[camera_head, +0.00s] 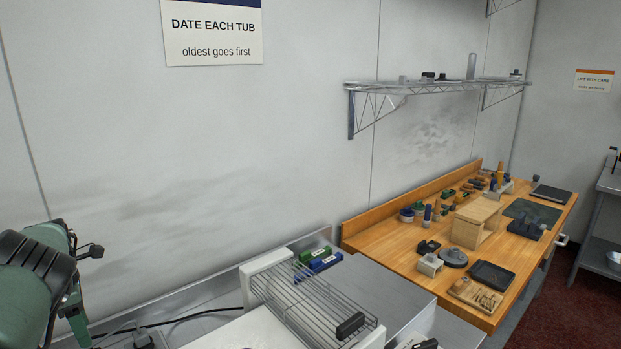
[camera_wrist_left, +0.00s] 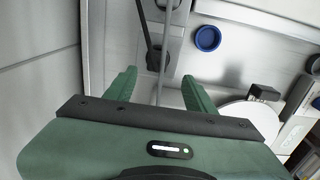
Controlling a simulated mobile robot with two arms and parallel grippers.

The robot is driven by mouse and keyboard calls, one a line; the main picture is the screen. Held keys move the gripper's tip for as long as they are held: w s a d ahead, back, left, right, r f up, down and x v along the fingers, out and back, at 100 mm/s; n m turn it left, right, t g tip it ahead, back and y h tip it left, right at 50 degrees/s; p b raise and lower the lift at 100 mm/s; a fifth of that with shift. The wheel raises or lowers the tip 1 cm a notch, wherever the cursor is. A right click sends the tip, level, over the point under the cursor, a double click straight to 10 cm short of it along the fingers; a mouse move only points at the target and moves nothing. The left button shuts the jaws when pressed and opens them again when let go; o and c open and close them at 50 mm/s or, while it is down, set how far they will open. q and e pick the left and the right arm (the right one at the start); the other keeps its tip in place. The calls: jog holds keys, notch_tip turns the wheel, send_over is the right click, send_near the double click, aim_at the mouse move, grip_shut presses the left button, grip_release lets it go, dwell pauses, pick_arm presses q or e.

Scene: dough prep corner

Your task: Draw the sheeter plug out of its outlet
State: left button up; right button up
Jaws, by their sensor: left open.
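The sheeter plug (camera_head: 143,339) looks like a small dark block at the bottom edge of the head view, with a black cable beside it. In the left wrist view a dark plug-like piece (camera_wrist_left: 156,54) on a dark cord lies beyond the fingertips, roughly between them. My left gripper (camera_wrist_left: 158,83) is open with nothing between its green fingers. In the head view my green left gripper (camera_head: 76,312) is left of the plug and apart from it. The outlet cannot be made out clearly. My right gripper is not in view.
A wooden bench (camera_head: 395,243) with many small tools is further right. A round blue item (camera_wrist_left: 207,38) shows in the left wrist view. The wall (camera_head: 180,150) is close behind.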

pick_arm(q)
jog(key=shift+w+a+f, duration=0.1)
jog(key=shift+a+f, duration=0.05)
jog(key=shift+f, duration=0.15)
notch_tip(320, 180, down, 2)
jog(key=shift+w+a+f+b, duration=0.1)
jog(key=shift+f+b, duration=0.05)
jog(key=shift+b, duration=0.55)
notch_tip(320, 180, down, 6)
jog(key=b, duration=0.4)
jog(key=shift+f+b, duration=0.25)
jog(key=shift+b, duration=0.15)
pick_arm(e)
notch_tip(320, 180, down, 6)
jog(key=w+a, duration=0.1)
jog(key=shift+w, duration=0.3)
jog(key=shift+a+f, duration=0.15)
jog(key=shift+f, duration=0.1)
